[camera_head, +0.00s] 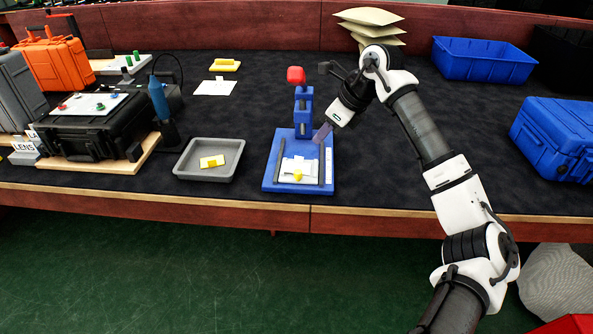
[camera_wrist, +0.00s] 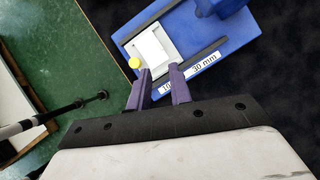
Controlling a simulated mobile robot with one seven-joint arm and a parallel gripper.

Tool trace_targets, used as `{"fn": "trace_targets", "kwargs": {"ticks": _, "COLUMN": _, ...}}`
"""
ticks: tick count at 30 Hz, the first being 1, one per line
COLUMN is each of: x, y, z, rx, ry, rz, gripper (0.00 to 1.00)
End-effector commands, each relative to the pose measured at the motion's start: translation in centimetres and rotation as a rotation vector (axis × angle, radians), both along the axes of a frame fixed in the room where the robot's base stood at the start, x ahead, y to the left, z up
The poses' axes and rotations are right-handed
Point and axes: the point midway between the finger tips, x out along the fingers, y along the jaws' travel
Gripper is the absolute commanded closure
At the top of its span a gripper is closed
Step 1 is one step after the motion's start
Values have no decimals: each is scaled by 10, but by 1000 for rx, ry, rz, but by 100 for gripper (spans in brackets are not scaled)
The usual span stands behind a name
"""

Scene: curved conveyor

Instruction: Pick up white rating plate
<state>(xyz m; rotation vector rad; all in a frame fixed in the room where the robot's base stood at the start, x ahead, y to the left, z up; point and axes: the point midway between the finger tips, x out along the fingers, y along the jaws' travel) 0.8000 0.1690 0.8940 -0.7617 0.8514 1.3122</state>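A white plate (camera_head: 299,166) lies in the nest of the blue press fixture (camera_head: 270,178), between two dark rails, with a small yellow knob (camera_head: 298,177) at its front edge. The wrist view also shows the white plate (camera_wrist: 152,47) and the yellow knob (camera_wrist: 134,62). My gripper (camera_head: 322,133) is just right of the fixture's column, above the base. In the wrist view its two purple fingers (camera_wrist: 160,80) are apart with nothing between them, and the plate lies beyond their tips. Another flat white piece (camera_head: 215,88) lies on the mat at the back left.
A grey tray (camera_head: 180,170) holding a yellow-and-white piece stands left of the fixture. The red-topped press column (camera_head: 304,110) rises behind the plate. A blue bin (camera_head: 485,72) and a blue case (camera_head: 560,148) are at right. A black case (camera_head: 90,138) is at left.

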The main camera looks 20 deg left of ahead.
Motion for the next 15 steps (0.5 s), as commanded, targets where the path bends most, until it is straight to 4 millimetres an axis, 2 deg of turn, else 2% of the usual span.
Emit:
{"fn": "trace_targets", "kwargs": {"ticks": 1, "x": 0, "y": 6, "z": -16, "rx": 1, "ry": 2, "rz": 1, "gripper": 79}}
{"fn": "trace_targets", "kwargs": {"ticks": 3, "x": 1, "y": 13, "z": -27, "rx": 1, "ry": 2, "rz": 2, "gripper": 79}}
{"fn": "trace_targets", "kwargs": {"ticks": 11, "x": 3, "y": 25, "z": -45, "rx": 2, "ry": 1, "rz": 0, "gripper": 79}}
{"fn": "trace_targets", "kwargs": {"ticks": 15, "x": 4, "y": 34, "z": -62, "rx": 2, "ry": 1, "rz": 0, "gripper": 79}}
